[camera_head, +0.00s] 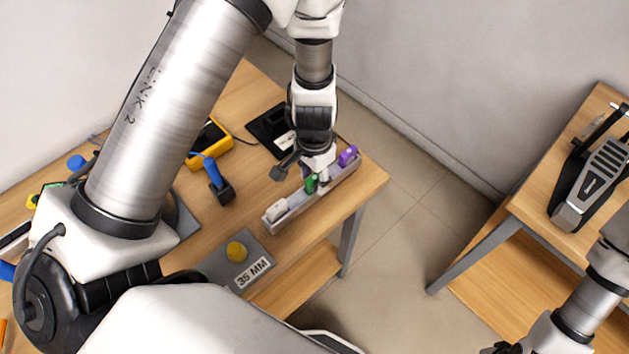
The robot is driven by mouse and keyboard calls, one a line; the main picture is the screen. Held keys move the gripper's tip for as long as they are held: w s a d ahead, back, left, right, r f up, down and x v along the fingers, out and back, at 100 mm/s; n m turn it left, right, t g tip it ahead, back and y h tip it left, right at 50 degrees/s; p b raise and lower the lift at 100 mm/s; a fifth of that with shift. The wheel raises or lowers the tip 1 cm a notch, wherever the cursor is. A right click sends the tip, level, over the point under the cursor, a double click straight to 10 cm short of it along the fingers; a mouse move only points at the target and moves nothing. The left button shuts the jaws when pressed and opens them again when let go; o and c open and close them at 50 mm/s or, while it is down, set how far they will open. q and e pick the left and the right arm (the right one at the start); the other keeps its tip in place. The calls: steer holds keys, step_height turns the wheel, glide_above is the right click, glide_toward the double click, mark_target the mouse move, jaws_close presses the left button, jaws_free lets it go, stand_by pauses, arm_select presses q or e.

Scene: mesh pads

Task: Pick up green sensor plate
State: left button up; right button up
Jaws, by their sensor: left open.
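The green sensor plate (310,184) stands in a grey slotted rail (303,207) near the right end of the wooden table. It sits between a white plate (276,209) and a purple plate (348,155) in the same rail. My left gripper (317,181) points down at the green plate, with its fingertips right beside it. It is open, and it hides part of the plate. I cannot tell whether a finger touches the plate. My right arm enters at the lower right, and its gripper is outside the picture.
A blue-handled tool (215,178) and a yellow meter (211,141) lie left of the rail. A second table (545,213) at right bears a metal pedal (593,184). Floor lies between the tables.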

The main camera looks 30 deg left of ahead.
arm_select(q)
steer(key=shift+s+d+r, duration=0.2)
steer(key=shift+s+r, duration=0.05)
steer(key=shift+s, duration=0.1)
jaws_close()
steer(key=shift+w, duration=0.1)
